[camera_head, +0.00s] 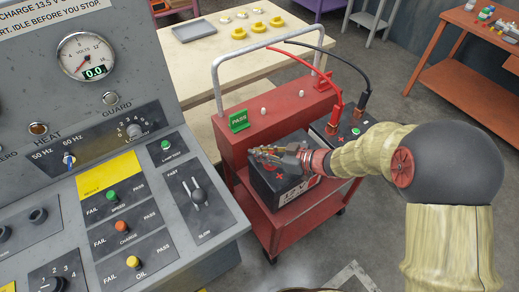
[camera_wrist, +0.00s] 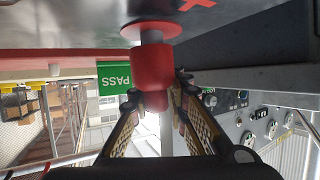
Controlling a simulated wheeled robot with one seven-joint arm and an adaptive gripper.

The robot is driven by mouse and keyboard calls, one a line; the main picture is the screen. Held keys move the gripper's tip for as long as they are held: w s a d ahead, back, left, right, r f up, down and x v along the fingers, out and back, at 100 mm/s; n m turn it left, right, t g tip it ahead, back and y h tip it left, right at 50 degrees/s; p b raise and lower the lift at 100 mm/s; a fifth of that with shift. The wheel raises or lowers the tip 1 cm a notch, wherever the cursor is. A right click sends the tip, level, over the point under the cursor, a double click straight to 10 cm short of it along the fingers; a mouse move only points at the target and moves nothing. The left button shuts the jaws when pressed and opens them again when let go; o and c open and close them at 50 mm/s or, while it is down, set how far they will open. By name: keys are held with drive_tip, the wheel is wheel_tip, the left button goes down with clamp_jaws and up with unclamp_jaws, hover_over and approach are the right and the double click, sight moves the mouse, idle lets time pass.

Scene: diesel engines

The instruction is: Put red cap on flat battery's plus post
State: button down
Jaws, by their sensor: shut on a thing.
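The flat battery (camera_head: 284,186) is a dark box with a red plus mark and white lettering, standing on the red cart. In the wrist view its dark underside-up face (camera_wrist: 90,22) fills the top, with a red plus mark and a red ring (camera_wrist: 150,29) around the grey plus post. My gripper (camera_head: 266,152) is at the battery's top. In the wrist view my gripper (camera_wrist: 156,90) is shut on the red cap (camera_wrist: 152,66). The cap lines up with the post and is close to it; a short grey part shows between cap and ring. I cannot tell how far the cap covers the post. The cap is not clear in the head view.
The red cart (camera_head: 292,227) carries a red housing with a green PASS sign (camera_head: 238,120). Red and black cables (camera_head: 338,82) run behind my gripper to a dark unit at right. A grey control console (camera_head: 120,150) stands close at left. Open floor lies in front of the cart.

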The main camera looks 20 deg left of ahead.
drive_tip(key=shift+f, duration=0.5)
drive_tip(key=c, duration=1.6)
unclamp_jaws()
drive_tip(key=shift+d+r, duration=0.1)
drive_tip(key=v, duration=1.1)
drive_tip(key=shift+s+d+r, duration=0.1)
drive_tip(key=shift+d, duration=0.25)
